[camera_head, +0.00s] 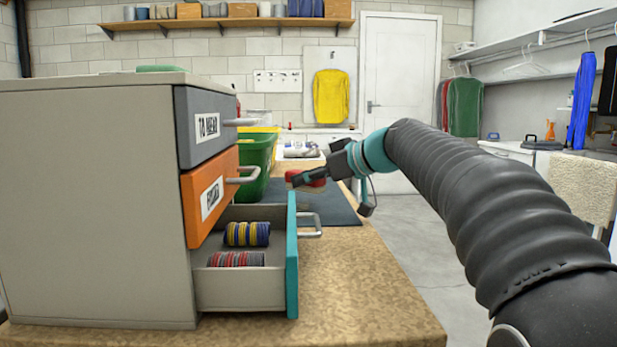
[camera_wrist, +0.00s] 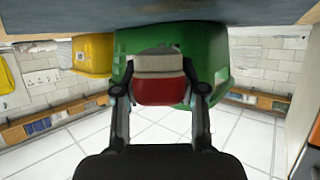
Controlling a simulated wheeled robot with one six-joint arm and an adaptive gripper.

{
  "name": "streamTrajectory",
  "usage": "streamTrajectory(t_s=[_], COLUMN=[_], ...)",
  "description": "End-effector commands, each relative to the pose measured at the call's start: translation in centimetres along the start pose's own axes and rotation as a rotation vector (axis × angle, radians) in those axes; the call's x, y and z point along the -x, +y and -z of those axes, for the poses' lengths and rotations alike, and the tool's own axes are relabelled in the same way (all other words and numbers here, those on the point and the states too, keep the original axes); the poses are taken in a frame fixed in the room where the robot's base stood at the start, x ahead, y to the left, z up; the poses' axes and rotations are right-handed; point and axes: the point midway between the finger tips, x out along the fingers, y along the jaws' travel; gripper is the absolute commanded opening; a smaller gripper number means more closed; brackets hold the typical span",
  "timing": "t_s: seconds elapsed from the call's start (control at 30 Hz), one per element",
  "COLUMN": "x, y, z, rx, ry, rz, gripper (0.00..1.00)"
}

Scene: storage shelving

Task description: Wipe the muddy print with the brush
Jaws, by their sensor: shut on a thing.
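My gripper (camera_head: 318,177) is shut on a red brush (camera_head: 304,186), over the dark mat on the bench. In the wrist view my gripper (camera_wrist: 160,98) has one finger on each side of the brush (camera_wrist: 160,92). The brush has a red body and a pale bristle side, which faces the dark surface at the top of that view. The dark blue-grey mat (camera_head: 335,209) lies flat beyond the open drawer. I cannot make out a muddy print in either view. I cannot tell whether the bristles touch the mat.
A green bin (camera_head: 256,152) stands close to the left of the brush, with a yellow bin (camera_wrist: 92,55) near it. The drawer cabinet (camera_head: 90,190) fills the left. Its bottom drawer (camera_head: 291,255) is open and holds rolled items. Bare bench (camera_head: 365,290) lies in front.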

Motion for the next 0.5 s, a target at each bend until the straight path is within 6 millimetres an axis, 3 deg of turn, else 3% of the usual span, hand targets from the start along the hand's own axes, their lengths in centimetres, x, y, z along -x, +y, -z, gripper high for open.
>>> streamTrajectory(t_s=[0.5], x=[1.4], y=[-1.7], z=[-0.4], rx=[0.000], ry=[0.001], rz=[-0.001], gripper=[0.06])
